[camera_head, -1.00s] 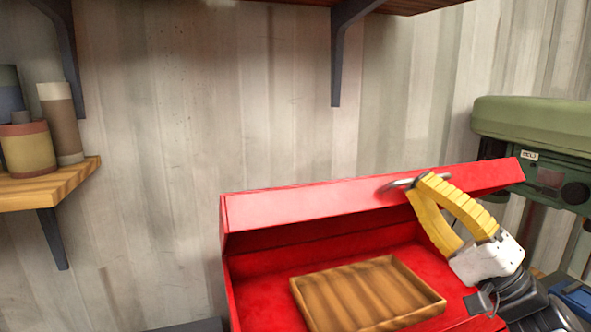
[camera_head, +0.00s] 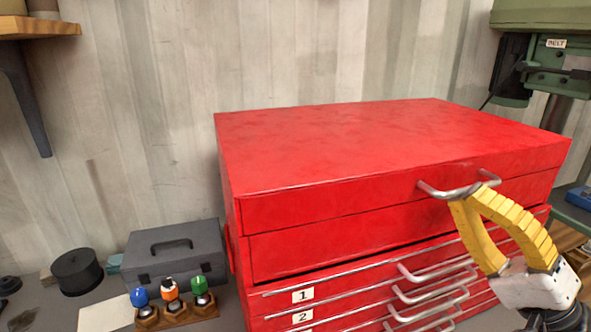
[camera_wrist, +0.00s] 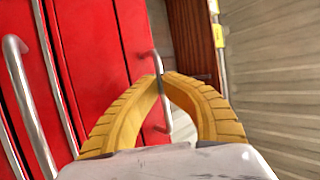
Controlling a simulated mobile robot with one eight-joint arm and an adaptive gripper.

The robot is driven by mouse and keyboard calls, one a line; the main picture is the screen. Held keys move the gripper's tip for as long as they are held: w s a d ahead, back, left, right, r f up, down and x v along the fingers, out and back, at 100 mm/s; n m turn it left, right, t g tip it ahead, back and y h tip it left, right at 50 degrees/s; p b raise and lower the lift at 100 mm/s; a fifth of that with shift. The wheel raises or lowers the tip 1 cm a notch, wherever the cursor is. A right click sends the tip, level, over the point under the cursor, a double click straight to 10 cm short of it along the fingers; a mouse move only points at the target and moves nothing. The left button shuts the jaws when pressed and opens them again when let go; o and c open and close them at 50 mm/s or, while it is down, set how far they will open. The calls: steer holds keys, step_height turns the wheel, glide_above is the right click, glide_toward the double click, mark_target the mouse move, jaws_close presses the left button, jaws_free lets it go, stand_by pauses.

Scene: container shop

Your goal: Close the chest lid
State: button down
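The red chest's lid (camera_head: 370,145) lies down flat over the chest body (camera_head: 330,243), and the inside is hidden. Only a thin seam shows along the front between lid and body. A metal lid handle (camera_head: 445,190) sticks out from the lid's front edge; it also shows in the wrist view (camera_wrist: 155,62). My gripper (camera_head: 463,197) is at this handle, its yellow fingers coming up from the lower right. In the wrist view the fingertips (camera_wrist: 162,75) meet closely around the handle bar.
Numbered drawers with metal handles (camera_head: 435,275) lie below the lid. A grey case (camera_head: 175,262), a rack of coloured-capped items (camera_head: 175,312) and a black cylinder (camera_head: 77,272) stand left. A green machine (camera_head: 560,65) stands right.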

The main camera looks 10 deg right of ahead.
steer(key=shift+w+f, duration=0.1)
steer(key=shift+f, duration=0.2)
steer(key=c, duration=1.8)
jaws_free()
steer(key=shift+w, duration=0.35)
steer(key=shift+s, duration=0.15)
steer(key=d+f+b, duration=0.1)
steer(key=f+b, duration=0.2)
steer(key=s+d+f+b, duration=0.1)
steer(key=d+f+b, duration=0.1)
steer(key=f+b, duration=0.1)
steer(key=d+f+b, duration=0.1)
steer(key=f+b, duration=0.2)
steer(key=f, duration=0.2)
steer(key=shift+s+d+f, duration=0.15)
steer(key=shift+s+d, duration=0.15)
steer(key=shift+s, duration=0.1)
steer(key=shift+s+d+f, duration=0.1)
steer(key=shift+d, duration=0.05)
